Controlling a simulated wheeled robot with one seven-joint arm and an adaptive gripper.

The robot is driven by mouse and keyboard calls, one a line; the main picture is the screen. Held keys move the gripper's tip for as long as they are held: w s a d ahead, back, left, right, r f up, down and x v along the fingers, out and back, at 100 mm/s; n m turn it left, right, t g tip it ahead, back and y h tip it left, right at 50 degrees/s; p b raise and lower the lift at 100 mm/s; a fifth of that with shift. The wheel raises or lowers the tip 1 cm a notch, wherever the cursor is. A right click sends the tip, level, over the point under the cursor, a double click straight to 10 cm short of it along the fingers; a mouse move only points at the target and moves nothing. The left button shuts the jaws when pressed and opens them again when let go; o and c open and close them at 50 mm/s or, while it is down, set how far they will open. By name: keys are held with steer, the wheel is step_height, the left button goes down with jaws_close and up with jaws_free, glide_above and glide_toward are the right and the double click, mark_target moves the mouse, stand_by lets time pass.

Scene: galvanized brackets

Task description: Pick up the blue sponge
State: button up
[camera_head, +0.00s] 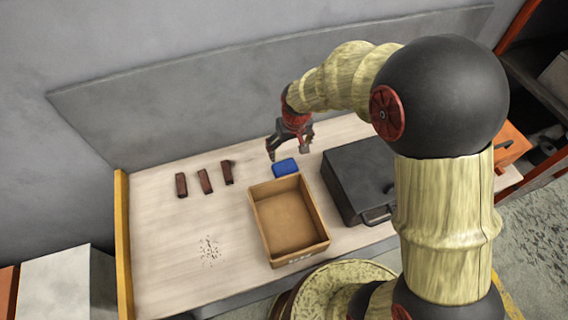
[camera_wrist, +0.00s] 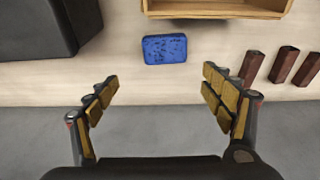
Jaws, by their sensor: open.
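The blue sponge (camera_head: 285,167) lies flat on the pale wooden bench top, just behind the open cardboard box. In the wrist view the sponge (camera_wrist: 165,49) is a dark-speckled blue block, seen ahead of and between my fingers. My gripper (camera_head: 289,150) hangs above the bench, close behind the sponge in the head view. In the wrist view my gripper (camera_wrist: 160,102) has its two padded fingers wide apart with nothing between them. The sponge is apart from the fingers and fully visible in the wrist view.
The empty cardboard box (camera_head: 299,258) stands in front of the sponge. A dark grey case (camera_head: 350,175) stands to its right. Several reddish-brown brackets or blocks (camera_head: 205,181) lie to the left, near small dark specks (camera_head: 209,250). A grey panel (camera_head: 200,100) rises behind the bench. The left bench area is mostly clear.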

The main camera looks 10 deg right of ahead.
mark_target(285, 166)
steer(key=shift+o, duration=0.5)
steer(key=shift+g, duration=0.3)
steer(key=f, duration=0.2)
steer(key=a+f, duration=0.1)
steer(key=f, duration=0.1)
steer(key=w+f, duration=0.1)
steer(key=f, duration=0.2)
steer(key=shift+a, duration=0.25)
step_height(285, 166, down, 6)
steer(key=shift+w+d+r+b, duration=0.1)
steer(key=shift+w+b, duration=0.05)
steer(key=shift+b, duration=0.75)
steer(key=c, duration=0.3)
steer(key=c, duration=0.8)
step_height(285, 166, up, 10)
steer(key=shift+r+p, duration=0.1)
steer(key=shift+p, duration=1.15)
